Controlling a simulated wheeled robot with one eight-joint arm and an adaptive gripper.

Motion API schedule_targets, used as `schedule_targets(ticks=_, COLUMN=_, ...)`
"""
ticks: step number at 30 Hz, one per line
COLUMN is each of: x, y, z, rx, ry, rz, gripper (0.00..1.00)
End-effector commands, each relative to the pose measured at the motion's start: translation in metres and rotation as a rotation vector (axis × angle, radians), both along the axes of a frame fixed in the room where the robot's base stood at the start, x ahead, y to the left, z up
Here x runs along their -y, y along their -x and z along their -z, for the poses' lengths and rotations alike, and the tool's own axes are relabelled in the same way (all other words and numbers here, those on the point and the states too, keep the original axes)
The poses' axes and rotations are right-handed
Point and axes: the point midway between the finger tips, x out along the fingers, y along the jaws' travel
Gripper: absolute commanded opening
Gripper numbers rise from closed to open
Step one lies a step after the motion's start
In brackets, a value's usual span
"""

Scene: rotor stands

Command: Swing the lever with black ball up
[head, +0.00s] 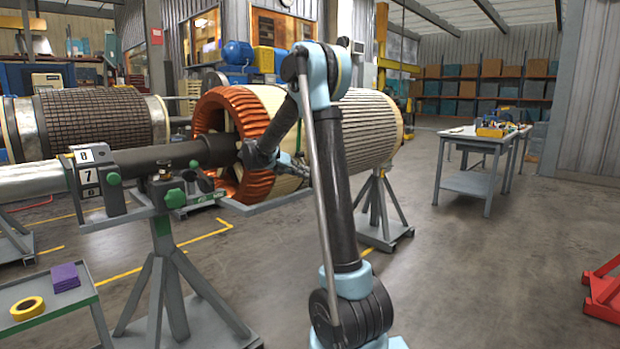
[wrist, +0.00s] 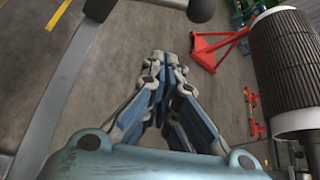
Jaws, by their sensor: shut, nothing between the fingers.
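A dark ball (wrist: 201,9) on the end of a pale rod shows at the top edge of the wrist view; it looks like the lever's black ball, and the rest of the lever is cut off. I cannot make out the lever in the head view, where my arm covers part of the stand area. My gripper (wrist: 168,62) is shut and empty, its fingertips below the ball in the picture and apart from it. In the head view my gripper (head: 292,166) is small, beside the orange-ended rotor (head: 232,125) and partly hidden by my arm.
A grey stand (head: 165,255) holds the shaft at left. A cart (head: 40,310) carries yellow tape and a purple block. A grey frame bar (wrist: 62,85) runs along the left of the wrist view. A red stand (wrist: 215,48) is on the floor.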

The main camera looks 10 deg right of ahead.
Motion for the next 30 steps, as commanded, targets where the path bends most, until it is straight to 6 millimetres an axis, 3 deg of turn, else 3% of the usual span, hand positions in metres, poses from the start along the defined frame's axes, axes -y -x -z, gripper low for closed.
schedule_targets(ticks=6, x=-0.026, y=0.009, z=-0.013, rx=0.001, ry=0.0, rz=-0.001, gripper=0.0)
schedule_targets(ticks=12, x=-0.033, y=0.011, z=-0.017, rx=0.0, ry=-0.001, rz=-0.001, gripper=0.0)
schedule_targets(ticks=23, x=-0.032, y=0.013, z=-0.017, rx=0.005, ry=-0.005, rz=0.004, gripper=0.0)
schedule_targets(ticks=26, x=-0.026, y=0.022, z=-0.018, rx=0.03, ry=-0.034, rz=0.024, gripper=0.0)
schedule_targets(ticks=30, x=-0.01, y=0.051, z=-0.017, rx=0.11, ry=-0.128, rz=0.093, gripper=0.0)
